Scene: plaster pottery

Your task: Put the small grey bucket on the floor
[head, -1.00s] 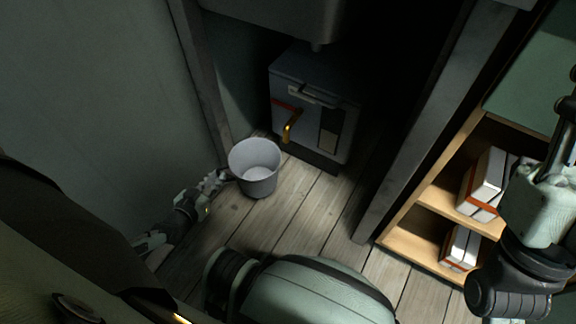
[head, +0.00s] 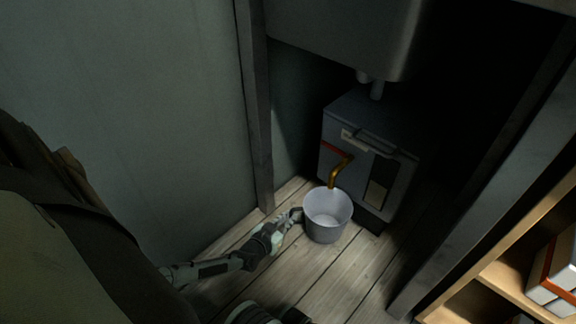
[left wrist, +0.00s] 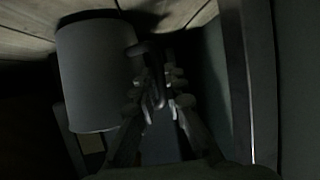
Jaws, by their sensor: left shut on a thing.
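The small grey bucket (head: 327,217) is upright and empty in the head view, at or just above the plank floor (head: 285,268); I cannot tell if it touches. My left gripper (head: 294,214) is at the bucket's left side, shut on it. In the left wrist view the bucket (left wrist: 93,72) shows at the left, and the fingers (left wrist: 157,90) close around its dark handle (left wrist: 152,75). My right gripper is not in view.
A grey box-shaped unit (head: 362,155) with a bent brass spout (head: 340,170) stands behind the bucket, the spout near its rim. A dark post (head: 254,110) and wall are at left. A shelf (head: 500,290) with boxes is at lower right. Floor in front is open.

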